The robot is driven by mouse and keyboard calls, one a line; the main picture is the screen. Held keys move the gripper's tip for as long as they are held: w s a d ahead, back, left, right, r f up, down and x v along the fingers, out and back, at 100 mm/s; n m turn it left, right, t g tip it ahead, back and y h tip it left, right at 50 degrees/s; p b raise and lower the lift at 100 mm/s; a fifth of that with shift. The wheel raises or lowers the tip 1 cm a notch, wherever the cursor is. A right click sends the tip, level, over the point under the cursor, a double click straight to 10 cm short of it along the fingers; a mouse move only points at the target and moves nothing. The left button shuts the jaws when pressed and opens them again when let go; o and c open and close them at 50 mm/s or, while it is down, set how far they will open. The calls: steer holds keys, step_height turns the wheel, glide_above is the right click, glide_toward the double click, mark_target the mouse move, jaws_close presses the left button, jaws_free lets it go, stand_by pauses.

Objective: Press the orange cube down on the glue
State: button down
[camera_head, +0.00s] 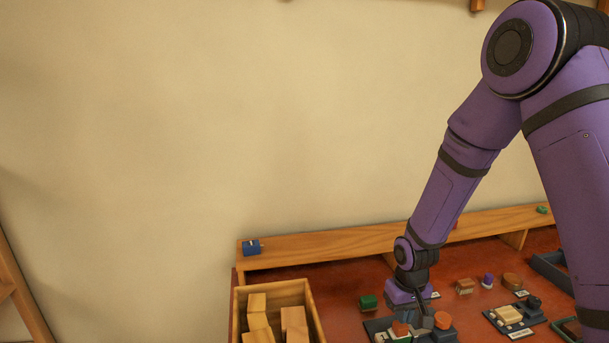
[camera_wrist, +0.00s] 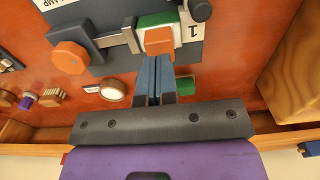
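The orange cube (camera_wrist: 159,41) sits against a green block (camera_wrist: 157,20) on a dark grey fixture (camera_wrist: 112,14) marked "1". It also shows small in the head view (camera_head: 400,328), below my wrist. My gripper (camera_wrist: 154,60) points at the cube with its two blue-grey fingers together and nothing visible between them. The fingertips are right at the cube's near edge; I cannot tell whether they touch. No glue is visible. A grey clamp arm with an orange knob (camera_wrist: 68,57) reaches towards the cube from the left.
A wooden crate (camera_head: 318,318) with several wood blocks stands left of the fixture. A loose green block (camera_head: 368,301) lies behind it. Another fixture (camera_head: 514,317) is at the right. A wooden rail (camera_head: 320,249) with a blue item (camera_head: 251,247) runs along the back wall.

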steer(key=shift+r, duration=1.9)
steer(key=shift+r, duration=0.3)
steer(key=s+d+r+m+t, duration=0.15)
steer(key=s+r, duration=0.25)
steer(key=r, duration=0.6)
steer(key=s+d+r+t, duration=0.1)
steer(key=s+d+r, duration=0.25)
steer(key=r, duration=0.75)
steer(key=s+d+r+t, duration=0.1)
steer(key=s+r, duration=0.4)
steer(key=s, duration=0.3)
steer(key=s+d+r+t, duration=0.1)
steer(key=s+r, duration=0.4)
steer(key=s, duration=0.4)
steer(key=shift+m+t, duration=0.35)
